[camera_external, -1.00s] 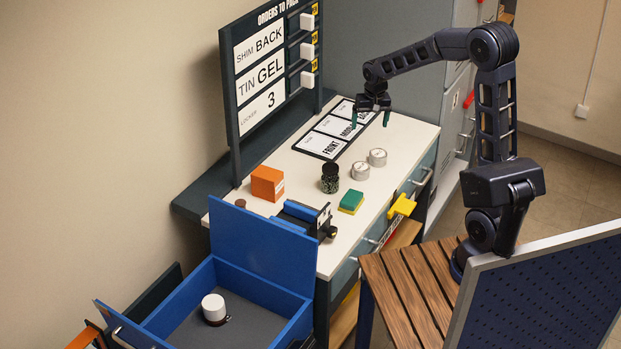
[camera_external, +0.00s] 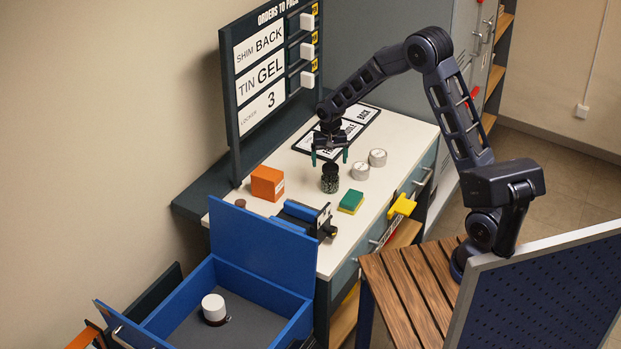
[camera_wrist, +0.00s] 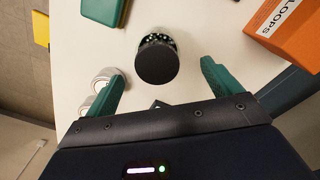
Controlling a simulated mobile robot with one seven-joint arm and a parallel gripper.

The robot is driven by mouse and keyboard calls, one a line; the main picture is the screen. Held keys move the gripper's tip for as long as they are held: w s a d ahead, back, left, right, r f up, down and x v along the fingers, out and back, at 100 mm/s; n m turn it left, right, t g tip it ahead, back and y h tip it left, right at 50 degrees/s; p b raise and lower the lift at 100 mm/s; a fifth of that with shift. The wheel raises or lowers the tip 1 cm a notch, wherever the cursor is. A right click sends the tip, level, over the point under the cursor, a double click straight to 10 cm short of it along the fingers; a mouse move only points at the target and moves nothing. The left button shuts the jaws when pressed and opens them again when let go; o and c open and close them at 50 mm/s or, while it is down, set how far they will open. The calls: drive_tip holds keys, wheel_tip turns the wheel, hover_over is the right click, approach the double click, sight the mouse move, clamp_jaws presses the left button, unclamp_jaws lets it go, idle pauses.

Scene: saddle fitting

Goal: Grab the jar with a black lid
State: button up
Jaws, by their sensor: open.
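The jar with a black lid (camera_external: 330,183) stands upright on the white table, its sides dark and speckled. In the wrist view the jar's round black lid (camera_wrist: 157,63) shows from above, with a speckled rim of the body behind it. My gripper (camera_external: 330,158) is open and empty, with its green fingers pointing down just above and behind the jar. In the wrist view my gripper (camera_wrist: 160,90) has its fingers spread wide, with the lid a little beyond and between their tips. The fingers do not appear to touch the jar.
Two pale round tins (camera_external: 369,164) stand right of the jar. A green and yellow sponge (camera_external: 351,201) lies in front of it. An orange box (camera_external: 267,183) stands to the left. A black clamp-like fixture (camera_external: 308,218) sits near the blue bin (camera_external: 262,252).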

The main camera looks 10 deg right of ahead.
sight(330, 176)
drive_tip(key=f, duration=0.8)
drive_tip(key=shift+d+f, duration=0.1)
drive_tip(key=shift+d, duration=0.1)
drive_tip(key=shift+c, duration=0.4)
drive_tip(key=c, duration=1.3)
drive_tip(key=shift+c, duration=0.2)
